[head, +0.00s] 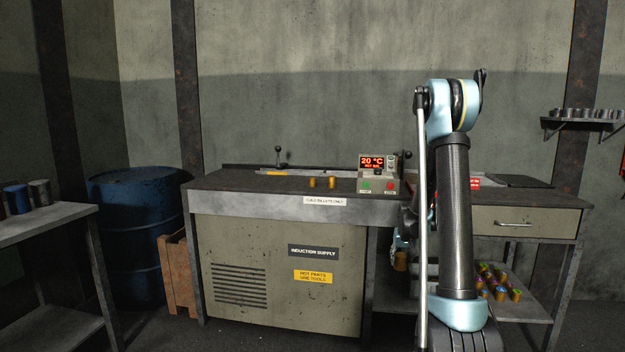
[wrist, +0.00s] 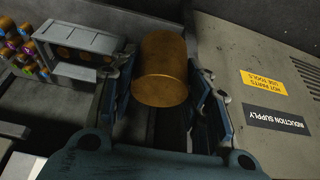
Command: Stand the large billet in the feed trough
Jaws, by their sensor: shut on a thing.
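The large billet (wrist: 162,72) is a thick copper-brown cylinder, seen in the wrist view between the two fingers of my gripper (wrist: 163,88). My gripper is shut on it. In the head view, the billet (head: 401,261) shows as a small brown patch low beside the bench's right end, below the top; my arm hides most of my gripper. A long grey channel (head: 325,172) lies along the back of the bench top and looks like the feed trough; its inside cannot be made out. Two smaller brass-coloured billets (head: 332,182) stand upright in front of it.
The induction supply cabinet (head: 280,275) is under the bench, close to my gripper. A control box (head: 379,175) reading 20 °C stands at the bench top's right. Coloured-top billets (head: 500,283) and a grey slotted rack (wrist: 80,52) sit on the lower shelf at right.

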